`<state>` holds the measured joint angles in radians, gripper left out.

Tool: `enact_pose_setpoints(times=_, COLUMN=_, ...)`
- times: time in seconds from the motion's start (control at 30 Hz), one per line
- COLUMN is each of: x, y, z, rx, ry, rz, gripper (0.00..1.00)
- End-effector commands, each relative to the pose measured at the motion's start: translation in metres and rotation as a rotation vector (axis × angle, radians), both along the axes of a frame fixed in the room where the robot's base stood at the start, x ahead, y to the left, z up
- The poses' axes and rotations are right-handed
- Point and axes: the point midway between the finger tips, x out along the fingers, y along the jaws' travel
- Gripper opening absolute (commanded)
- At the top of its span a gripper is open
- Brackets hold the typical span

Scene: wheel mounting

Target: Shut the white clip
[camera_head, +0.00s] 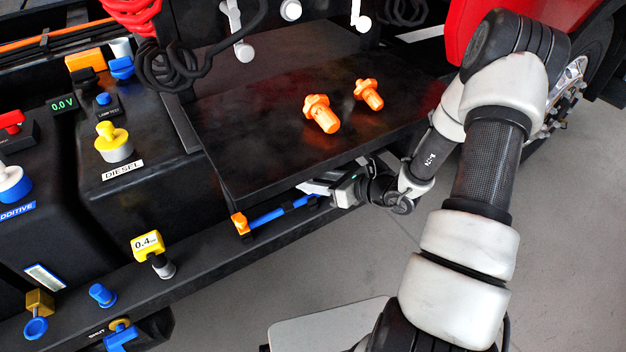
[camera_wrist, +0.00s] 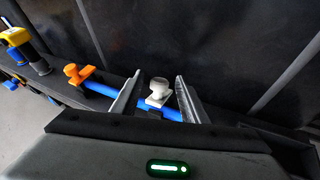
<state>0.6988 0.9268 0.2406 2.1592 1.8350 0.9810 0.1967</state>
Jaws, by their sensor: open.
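The white clip (camera_wrist: 158,93) has a rounded knob and sits on a blue bar (camera_wrist: 103,89) along the dark ledge. In the wrist view it stands between the two grey fingers of my gripper (camera_wrist: 159,79), which is open. I see gaps on both sides of the knob, and no grip on it. An orange clip (camera_wrist: 78,73) sits further left on the same bar. In the head view my gripper (camera_head: 312,188) is at the right end of the blue bar (camera_head: 280,213), and the orange clip (camera_head: 240,223) is at the left end. The white clip is not clearly seen there.
A black tabletop (camera_head: 260,150) with two orange plugs (camera_head: 322,114) (camera_head: 368,94) lies just above my gripper. A dark wall (camera_wrist: 190,40) rises behind the clips. Open floor (camera_head: 300,280) lies in front.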

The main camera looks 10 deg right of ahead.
Motion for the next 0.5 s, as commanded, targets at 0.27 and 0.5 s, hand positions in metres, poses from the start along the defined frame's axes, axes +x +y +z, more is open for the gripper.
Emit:
enact_pose_setpoints(times=0.27, x=0.0002, y=0.0002, z=-0.0001, rx=0.000, ry=0.000, rz=0.000, gripper=0.32)
enact_pose_setpoints(times=0.5, x=0.0001, y=0.0001, z=-0.0003, rx=-0.001, ry=-0.001, rz=0.000, gripper=0.00)
